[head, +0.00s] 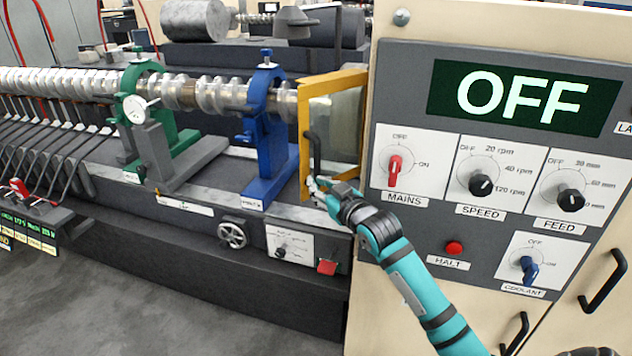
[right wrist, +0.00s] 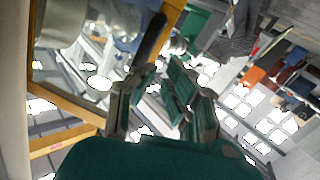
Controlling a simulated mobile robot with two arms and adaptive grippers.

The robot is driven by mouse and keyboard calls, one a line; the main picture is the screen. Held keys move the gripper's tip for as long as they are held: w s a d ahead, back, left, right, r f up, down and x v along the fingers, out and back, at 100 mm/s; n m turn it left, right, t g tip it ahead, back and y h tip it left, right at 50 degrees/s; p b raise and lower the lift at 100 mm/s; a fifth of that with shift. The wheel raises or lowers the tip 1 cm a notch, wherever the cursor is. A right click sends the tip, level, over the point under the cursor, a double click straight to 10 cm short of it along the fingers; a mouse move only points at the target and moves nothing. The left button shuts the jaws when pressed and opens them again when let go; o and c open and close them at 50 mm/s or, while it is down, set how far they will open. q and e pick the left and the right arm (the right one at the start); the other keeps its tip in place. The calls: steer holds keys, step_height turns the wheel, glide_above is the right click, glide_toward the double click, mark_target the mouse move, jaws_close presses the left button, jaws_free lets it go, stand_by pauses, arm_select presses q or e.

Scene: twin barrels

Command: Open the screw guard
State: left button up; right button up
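The screw guard (head: 333,82) is a yellow frame with a clear pane, standing upright against the left side of the control cabinet. Its dark bar handle (head: 311,150) runs down the frame's left edge. My right gripper (head: 316,184) is at the lower end of this handle. In the right wrist view, the yellow frame (right wrist: 72,133) is at the left and the black handle (right wrist: 150,38) slants down towards the fingertips. The fingers of the gripper (right wrist: 160,75) are apart there, and I see no clear grip on the handle. My left gripper is not in view.
The control panel (head: 480,222) at the right has a lit OFF display (head: 522,94), knobs and a red halt button (head: 454,248). A blue steady rest (head: 266,130) and a green one (head: 150,110) carry the long shaft left of the guard. Floor is free at lower left.

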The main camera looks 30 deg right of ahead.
mark_target(303, 176)
steer(key=a+f+n, duration=0.1)
steer(key=w+a+f+n+g+h+b, duration=0.1)
steer(key=a+f+n, duration=0.1)
steer(key=a+f+n+h, duration=0.1)
steer(key=f+n, duration=0.1)
steer(key=shift+w+a+f+g+b, duration=0.1)
steer(key=shift+w+a+g+b, duration=0.2)
steer(key=shift+w+a+g, duration=0.1)
jaws_close()
steer(key=s+a+r+n+h+b, duration=0.1)
steer(key=a+r+n+h+b, duration=0.1)
steer(key=a+n+h, duration=0.4)
steer(key=shift+m+h, duration=0.4)
steer(key=shift+m, duration=0.1)
steer(key=w+d+p, duration=0.2)
steer(key=d, duration=0.1)
steer(key=w+d+p, duration=0.1)
steer(key=d+p, duration=0.1)
steer(key=d, duration=0.1)
steer(key=w+d+p, duration=0.1)
steer(key=w+d, duration=0.1)
steer(key=d, duration=0.1)
steer(key=shift+w+d+r+p, duration=0.2)
steer(key=shift+w+r+p, duration=0.1)
steer(key=shift+p, duration=0.1)
steer(key=shift+s+d, duration=0.2)
steer(key=shift+s, duration=0.05)
steer(key=shift+f, duration=0.1)
steer(key=shift+w+a, duration=0.1)
steer(key=shift+w, duration=0.05)
